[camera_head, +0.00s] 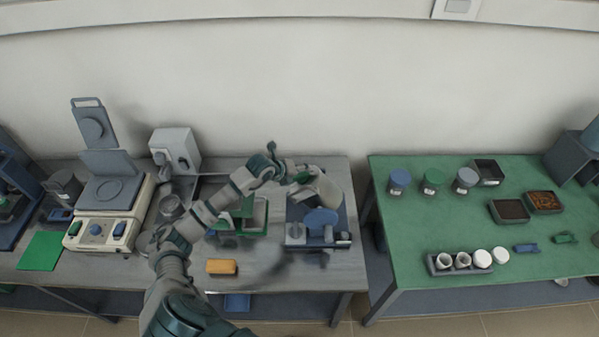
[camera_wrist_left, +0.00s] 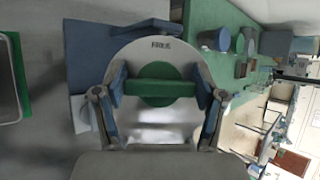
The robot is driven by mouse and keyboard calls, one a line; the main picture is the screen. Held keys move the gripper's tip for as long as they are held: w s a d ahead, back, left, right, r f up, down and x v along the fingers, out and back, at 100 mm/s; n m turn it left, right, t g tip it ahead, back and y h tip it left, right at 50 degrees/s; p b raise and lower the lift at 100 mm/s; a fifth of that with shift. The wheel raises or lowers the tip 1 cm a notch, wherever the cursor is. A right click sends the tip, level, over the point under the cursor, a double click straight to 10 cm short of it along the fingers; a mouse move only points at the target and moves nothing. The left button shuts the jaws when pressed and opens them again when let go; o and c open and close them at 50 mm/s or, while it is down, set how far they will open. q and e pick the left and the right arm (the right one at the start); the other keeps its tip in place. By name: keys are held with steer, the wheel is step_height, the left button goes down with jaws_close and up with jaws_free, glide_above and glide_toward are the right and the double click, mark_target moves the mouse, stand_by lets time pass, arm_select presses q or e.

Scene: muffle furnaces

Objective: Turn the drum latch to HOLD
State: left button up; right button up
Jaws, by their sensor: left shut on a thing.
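The drum (camera_head: 327,188) is a pale cylinder on a blue base (camera_head: 342,213) at the right end of the grey bench. In the left wrist view its round grey face (camera_wrist_left: 190,58) fills the middle, with the word FREE at the top edge. The green latch (camera_wrist_left: 160,87) is a bar across a round hub, lying level in that picture. My left gripper (camera_head: 303,177) reaches the drum from the left. In the wrist view its fingers (camera_wrist_left: 160,95) are shut on the two ends of the bar. My right gripper is out of view.
A green stand (camera_head: 245,217) is just left of the drum unit. A yellow block (camera_head: 222,267) lies near the front edge. A cream balance-like device (camera_head: 105,212) stands at left. The green table (camera_head: 420,225) at right holds jars and trays, across a gap.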

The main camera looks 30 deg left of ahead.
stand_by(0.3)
arm_select(q)
steer(key=o, duration=1)
steer(key=shift+o, duration=0.7)
steer(key=shift+w+a+f, duration=0.1)
steer(key=shift+a, duration=0.05)
steer(key=shift+s+a+r, duration=0.1)
steer(key=shift+s+r, duration=0.3)
steer(key=v, duration=1)
steer(key=shift+s+a+r, duration=0.2)
steer(key=shift+r, duration=0.05)
steer(key=shift+s+f, duration=0.1)
